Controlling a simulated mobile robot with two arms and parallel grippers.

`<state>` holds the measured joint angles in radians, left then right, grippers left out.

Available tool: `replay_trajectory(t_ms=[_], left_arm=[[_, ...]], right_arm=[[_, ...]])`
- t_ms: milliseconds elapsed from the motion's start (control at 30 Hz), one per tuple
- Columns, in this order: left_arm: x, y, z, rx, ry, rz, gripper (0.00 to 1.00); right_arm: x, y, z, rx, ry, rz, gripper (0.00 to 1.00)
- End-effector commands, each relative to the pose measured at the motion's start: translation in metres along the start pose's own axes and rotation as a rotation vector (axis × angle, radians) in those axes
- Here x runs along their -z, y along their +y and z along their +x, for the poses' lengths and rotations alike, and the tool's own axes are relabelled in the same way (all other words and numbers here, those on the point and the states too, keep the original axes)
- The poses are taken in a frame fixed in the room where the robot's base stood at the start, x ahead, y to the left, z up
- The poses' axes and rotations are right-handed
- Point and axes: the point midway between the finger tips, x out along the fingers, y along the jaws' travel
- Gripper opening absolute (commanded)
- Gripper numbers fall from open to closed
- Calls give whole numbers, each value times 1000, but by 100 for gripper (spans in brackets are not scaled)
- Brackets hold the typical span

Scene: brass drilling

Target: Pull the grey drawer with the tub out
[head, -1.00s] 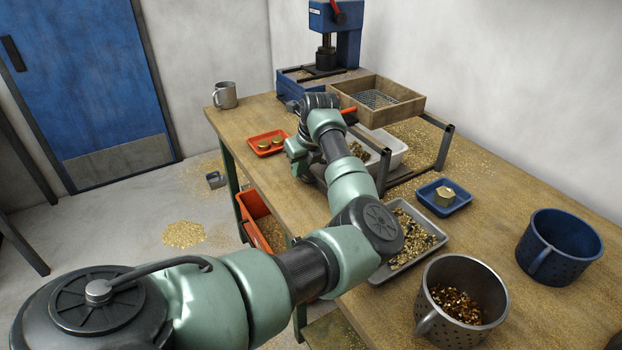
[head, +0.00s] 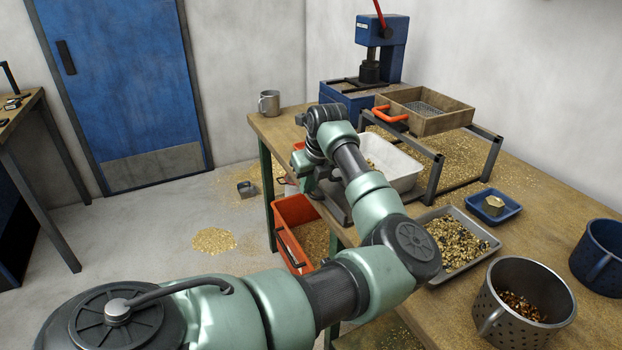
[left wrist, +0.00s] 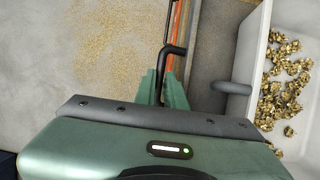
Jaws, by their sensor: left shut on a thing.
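The grey drawer (head: 334,207) juts out past the table's near-left edge in the head view; its grey floor (left wrist: 208,62) also shows in the left wrist view. The white tub (head: 405,178) sits in it, with brass chips inside, seen at the right of the left wrist view (left wrist: 249,62). My left gripper (head: 308,186) is at the drawer's outer end. In the left wrist view its green fingers (left wrist: 163,84) are shut on a dark bent handle (left wrist: 172,50). The arm hides part of the drawer and tub. My right gripper is not in view.
An orange bin (head: 292,212) is below the table edge, beneath the drawer's outer end. A grey tray of chips (head: 480,258) lies to the right.

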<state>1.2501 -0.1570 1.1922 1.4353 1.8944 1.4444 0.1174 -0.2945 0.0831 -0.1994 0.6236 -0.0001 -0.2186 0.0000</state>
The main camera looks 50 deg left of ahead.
Motion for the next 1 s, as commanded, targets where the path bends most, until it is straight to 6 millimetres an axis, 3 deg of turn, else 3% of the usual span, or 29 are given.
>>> replay_trajectory(t_ms=[167, 200, 567, 1000], left_arm=[[-1, 0, -1, 1, -3, 0, 0], [-1, 0, -1, 1, -3, 0, 20], [-1, -1, -4, 1, -1, 0, 20], [-1, -1, -71, 2, -2, 0, 20]], right_arm=[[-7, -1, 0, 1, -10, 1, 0], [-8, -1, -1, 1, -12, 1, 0], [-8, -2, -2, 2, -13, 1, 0], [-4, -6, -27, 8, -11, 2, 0]])
